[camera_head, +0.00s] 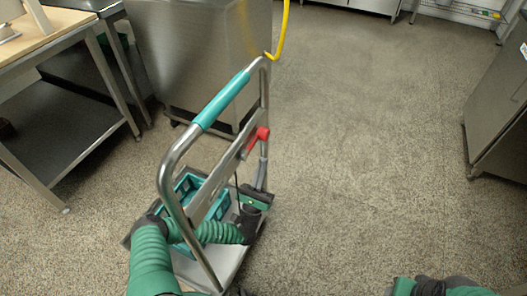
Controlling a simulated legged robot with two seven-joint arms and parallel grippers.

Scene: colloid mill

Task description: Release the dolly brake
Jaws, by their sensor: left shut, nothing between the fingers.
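The dolly (172,165) is a silver tube frame with a teal grip on its top bar. It stands left of centre. A red knob (262,133), which looks like the brake handle, sits on the far side of the frame. My left arm passes through the frame. My left gripper (263,152) points up, just below the red knob, with its grey fingers closed and empty. I cannot tell whether the fingertips touch the knob. The dolly's wheels are hidden. Part of my right arm shows at the bottom right; its gripper is out of view.
A teal crate (188,188) stands on the dolly's platform (228,257), partly hidden by the frame and my arm. A steel cabinet (190,60) stands behind it. A workbench (50,42) is at the left, another cabinet (500,100) at the right. The floor (350,150) between is clear.

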